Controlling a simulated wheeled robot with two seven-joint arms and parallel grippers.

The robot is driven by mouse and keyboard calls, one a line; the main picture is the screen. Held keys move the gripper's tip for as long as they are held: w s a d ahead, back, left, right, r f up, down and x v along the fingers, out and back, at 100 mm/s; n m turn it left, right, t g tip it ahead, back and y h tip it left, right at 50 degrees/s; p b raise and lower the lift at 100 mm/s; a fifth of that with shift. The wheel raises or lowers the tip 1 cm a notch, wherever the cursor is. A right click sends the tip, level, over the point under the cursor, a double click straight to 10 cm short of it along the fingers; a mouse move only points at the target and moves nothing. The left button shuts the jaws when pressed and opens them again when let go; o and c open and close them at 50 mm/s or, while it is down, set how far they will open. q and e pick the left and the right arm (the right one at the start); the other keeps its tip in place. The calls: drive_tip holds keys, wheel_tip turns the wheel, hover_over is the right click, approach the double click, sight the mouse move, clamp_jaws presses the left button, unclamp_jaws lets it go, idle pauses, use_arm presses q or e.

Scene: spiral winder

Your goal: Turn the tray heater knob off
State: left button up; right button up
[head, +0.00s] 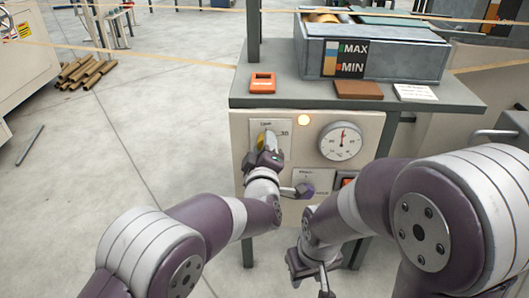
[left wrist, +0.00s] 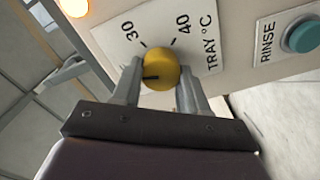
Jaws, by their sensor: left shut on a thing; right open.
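The tray heater knob is a yellow round knob (left wrist: 162,70) on a white plate marked 30, 40 and TRAY °C. In the left wrist view its black mark points left, on the side of the 30 away from the 40. In the head view the knob (head: 261,139) shows partly behind my left gripper (head: 266,149). My left gripper (left wrist: 160,82) is shut on the knob, one finger on each side. My right gripper (head: 314,270) is open and empty, low in front of the cabinet. An OFF mark is not visible.
A lit amber lamp (head: 304,119) and a round gauge (head: 341,141) are on the panel (head: 370,122). A teal RINSE button (left wrist: 304,36) is nearby. An orange tag (head: 262,83), a brown block (head: 358,90) and a grey tank (head: 410,62) stand on the tabletop above.

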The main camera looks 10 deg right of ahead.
use_arm(q)
drive_tip(key=shift+f+n+b, duration=0.2)
drive_tip(key=shift+n+b, duration=0.75)
drive_tip(key=shift+n, duration=0.65)
drive_tip(key=o, duration=1.1)
drive_tip(key=shift+r, duration=0.1)
drive_tip(key=shift+c, duration=0.2)
